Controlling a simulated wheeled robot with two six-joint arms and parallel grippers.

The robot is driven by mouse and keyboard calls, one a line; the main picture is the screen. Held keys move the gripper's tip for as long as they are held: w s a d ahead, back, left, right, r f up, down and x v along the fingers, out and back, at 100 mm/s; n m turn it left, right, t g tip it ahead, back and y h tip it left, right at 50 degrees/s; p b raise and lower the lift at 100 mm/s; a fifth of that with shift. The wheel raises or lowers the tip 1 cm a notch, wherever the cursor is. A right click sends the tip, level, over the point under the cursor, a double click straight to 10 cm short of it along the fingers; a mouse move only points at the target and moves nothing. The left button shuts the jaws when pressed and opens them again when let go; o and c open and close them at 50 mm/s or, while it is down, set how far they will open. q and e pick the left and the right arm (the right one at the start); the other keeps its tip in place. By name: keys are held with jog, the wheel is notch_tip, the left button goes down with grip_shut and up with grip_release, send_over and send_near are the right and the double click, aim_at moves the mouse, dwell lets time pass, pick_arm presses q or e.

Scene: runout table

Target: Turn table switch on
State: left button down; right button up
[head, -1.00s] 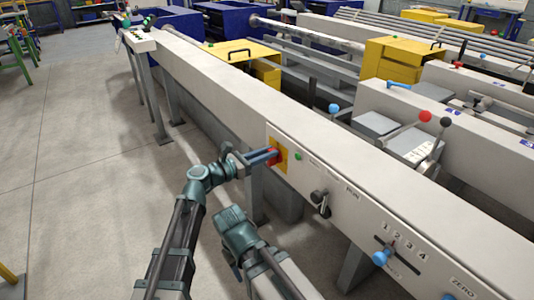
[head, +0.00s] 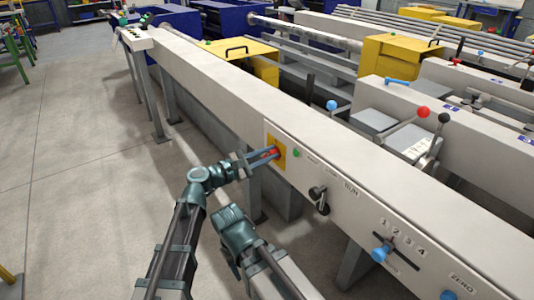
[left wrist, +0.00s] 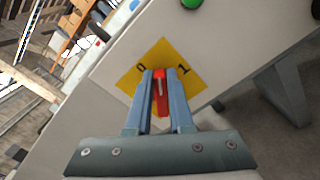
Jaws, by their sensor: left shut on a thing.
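The table switch is a red handle (left wrist: 160,92) on a yellow plate (left wrist: 190,92) marked 0 and 1. In the head view the yellow plate (head: 280,148) sits on the near side of the long grey beam. My left gripper (head: 274,155) is shut on the red handle, one blue finger on each side; it also shows in the left wrist view (left wrist: 160,85). The handle's white line points between the 0 and the 1 there. My right arm stands in front, low in the head view; its fingers cannot be made out.
A green button (head: 296,153) sits just right of the plate. A black-knobbed lever (head: 318,193) and a blue-knobbed selector marked 1 to 4 (head: 381,254) lie further right along the panel. The floor (head: 80,200) left of the beam is clear.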

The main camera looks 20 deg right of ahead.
pick_arm(q)
jog(key=m, duration=0.3)
jog(key=f+m+b, duration=0.1)
jog(key=m, duration=0.1)
jog(key=shift+s+d+f+m, duration=0.1)
jog(key=shift+s+d+m, duration=0.05)
jog(key=shift+s+m, duration=0.2)
jog(key=shift+s+f+m+b, duration=0.1)
jog(key=shift+f+m+b, duration=0.15)
jog(key=shift+m, duration=0.9)
jog(key=shift+s+f+m+b, duration=0.1)
jog(key=shift+f+m+b, duration=0.1)
jog(key=shift+m, duration=0.9)
jog(key=c, duration=0.8)
grip_release()
jog(key=v, duration=1.3)
jog(key=shift+a, duration=0.4)
